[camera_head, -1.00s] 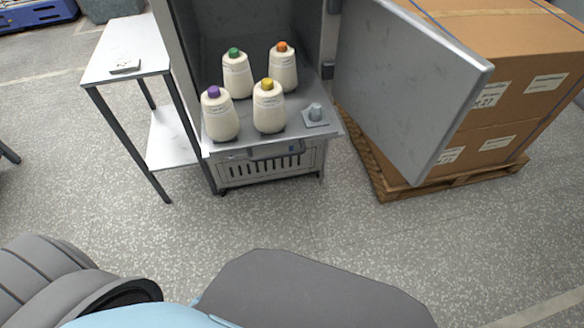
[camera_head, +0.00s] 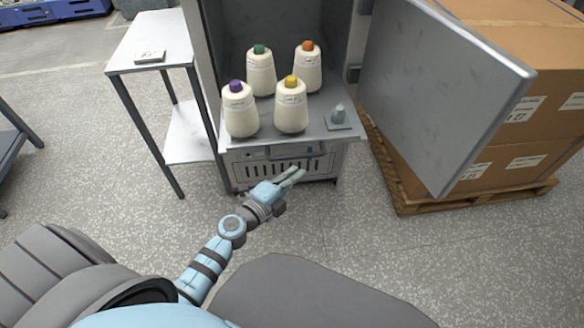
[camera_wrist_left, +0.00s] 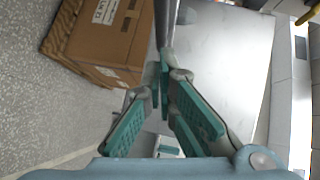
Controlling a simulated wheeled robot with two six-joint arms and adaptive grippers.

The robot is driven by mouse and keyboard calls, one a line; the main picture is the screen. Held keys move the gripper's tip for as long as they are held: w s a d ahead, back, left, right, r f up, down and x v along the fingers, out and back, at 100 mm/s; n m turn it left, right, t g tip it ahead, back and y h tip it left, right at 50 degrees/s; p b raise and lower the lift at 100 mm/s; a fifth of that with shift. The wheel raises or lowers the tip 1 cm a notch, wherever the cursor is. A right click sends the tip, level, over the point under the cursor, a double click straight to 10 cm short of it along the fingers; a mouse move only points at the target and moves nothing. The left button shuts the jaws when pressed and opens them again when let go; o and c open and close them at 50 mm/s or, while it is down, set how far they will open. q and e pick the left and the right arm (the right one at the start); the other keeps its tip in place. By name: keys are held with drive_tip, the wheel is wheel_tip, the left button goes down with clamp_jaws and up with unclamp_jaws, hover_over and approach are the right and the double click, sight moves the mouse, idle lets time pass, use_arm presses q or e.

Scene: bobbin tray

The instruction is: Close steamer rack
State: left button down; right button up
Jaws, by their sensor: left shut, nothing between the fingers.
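The steamer is a grey cabinet with its door (camera_head: 440,95) swung wide open to the right. Its rack (camera_head: 265,143) is a grey tray at the cabinet opening, with its front edge above a slotted lower panel (camera_head: 300,167). Cream yarn bobbins stand upright on it, with purple (camera_head: 240,112), green (camera_head: 261,72), orange (camera_head: 308,68) and yellow (camera_head: 291,107) tops. My left gripper (camera_head: 297,174) is shut and empty, in front of the lower panel in the head view. In the left wrist view its fingers (camera_wrist_left: 165,78) converge before a pale metal panel. My right gripper is not in view.
Cardboard boxes (camera_head: 530,110) on a wooden pallet (camera_head: 480,195) stand behind and right of the door. A side table (camera_head: 150,40) with a small item on top stands left of the cabinet. The speckled floor in front is clear.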

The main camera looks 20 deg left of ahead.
use_arm(q)
drive_tip(key=shift+w+a+f+b, duration=0.25)
drive_tip(key=shift+w+a, duration=0.25)
drive_tip(key=shift+w, duration=0.15)
drive_tip(key=shift+w+a+f+b, duration=0.2)
drive_tip(key=shift+w+a, duration=0.3)
drive_tip(key=shift+w, duration=0.1)
